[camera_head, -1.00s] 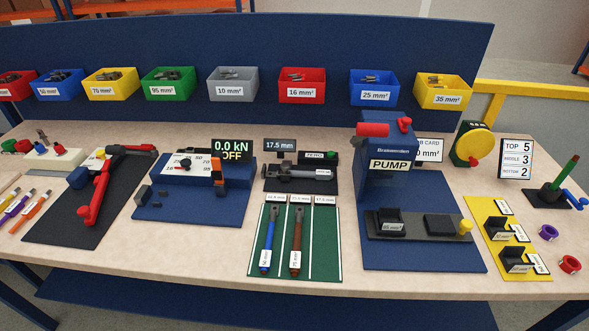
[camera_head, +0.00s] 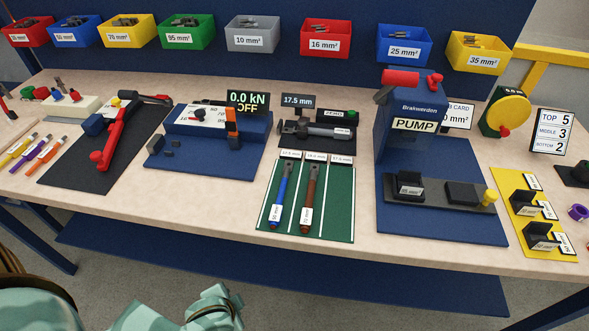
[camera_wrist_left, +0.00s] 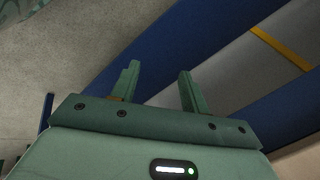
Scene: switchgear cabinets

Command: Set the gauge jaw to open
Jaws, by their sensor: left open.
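The gauge (camera_head: 318,132) is a grey and dark caliper-like tool lying on a small black mat on the bench, in the middle of the head view. Its dark jaws are at its left end; how far they stand apart is too small to tell. The display (camera_head: 298,101) behind it reads 17.5 mm. My left gripper (camera_wrist_left: 158,85) is open and empty in the left wrist view, well away from the gauge. Teal parts of my own arm show at the bottom left of the head view, below the bench's front edge. My right gripper is not in view.
A green mat (camera_head: 338,222) with a blue and a brown cable piece lies in front of the gauge. The blue pump press (camera_head: 408,150) stands right of it, a blue force tester (camera_head: 250,158) left. Colored bins hang behind. Bare bench shows along the front edge.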

